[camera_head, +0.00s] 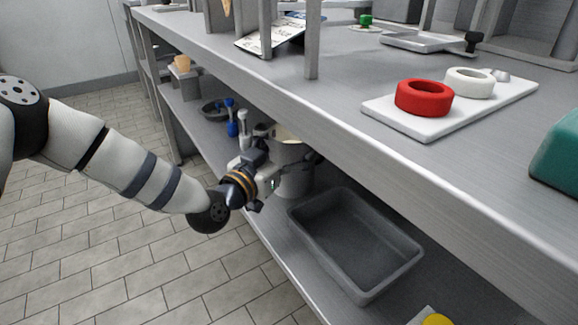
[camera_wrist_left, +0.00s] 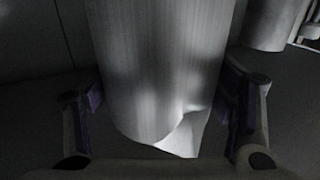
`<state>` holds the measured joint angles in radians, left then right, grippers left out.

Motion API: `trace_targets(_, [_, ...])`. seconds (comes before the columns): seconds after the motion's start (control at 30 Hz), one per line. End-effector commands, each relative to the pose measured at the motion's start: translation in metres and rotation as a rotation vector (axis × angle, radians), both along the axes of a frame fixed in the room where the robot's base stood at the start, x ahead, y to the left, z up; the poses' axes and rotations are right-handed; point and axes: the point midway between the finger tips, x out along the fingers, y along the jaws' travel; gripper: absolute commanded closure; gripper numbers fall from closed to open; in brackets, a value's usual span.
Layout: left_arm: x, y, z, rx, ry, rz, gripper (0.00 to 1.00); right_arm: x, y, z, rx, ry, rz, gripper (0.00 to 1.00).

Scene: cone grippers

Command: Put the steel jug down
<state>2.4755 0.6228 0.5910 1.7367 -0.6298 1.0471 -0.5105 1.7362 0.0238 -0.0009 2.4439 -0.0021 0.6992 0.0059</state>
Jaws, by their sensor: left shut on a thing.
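The steel jug (camera_wrist_left: 160,70) fills the middle of the left wrist view as a tall brushed-grey cylinder with a pointed lip. My left gripper (camera_wrist_left: 165,105) has one finger on each side of it and is shut on it. In the head view my left gripper (camera_head: 266,172) reaches under the worktop, over the lower shelf. A grey round vessel (camera_head: 295,183) with a cream-coloured top shows just beyond the gripper. The arm and the worktop edge hide much there, and I cannot tell whether the jug's base touches the shelf. My right gripper is not in view.
An empty grey bin (camera_head: 355,245) stands on the lower shelf (camera_head: 285,253) to the right of the gripper. Blue-ended utensils (camera_head: 231,122) and a dark bowl (camera_head: 214,110) are farther back. The worktop (camera_head: 350,125) overhangs the shelf. Another grey cylinder (camera_wrist_left: 268,22) shows in the left wrist view.

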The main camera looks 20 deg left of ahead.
Motion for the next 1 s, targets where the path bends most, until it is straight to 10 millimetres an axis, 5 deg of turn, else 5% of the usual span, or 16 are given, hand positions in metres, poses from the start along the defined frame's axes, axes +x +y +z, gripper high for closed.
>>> trace_targets(0.2, [0.006,0.002,-0.035,-0.001,-0.002,0.002,0.84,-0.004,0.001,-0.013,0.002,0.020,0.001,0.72])
trace_targets(0.57, [0.006,0.002,-0.037,-0.001,-0.006,0.002,0.84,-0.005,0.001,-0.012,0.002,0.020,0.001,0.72])
trace_targets(0.6, [0.005,0.002,-0.040,0.001,0.002,0.002,0.21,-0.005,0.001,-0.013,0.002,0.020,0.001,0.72])
trace_targets(0.67, [0.005,0.002,-0.040,0.001,0.002,0.002,0.08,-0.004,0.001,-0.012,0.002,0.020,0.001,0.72])
trace_targets(1.0, [0.005,0.002,-0.039,0.000,0.001,0.002,0.03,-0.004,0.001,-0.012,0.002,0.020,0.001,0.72])
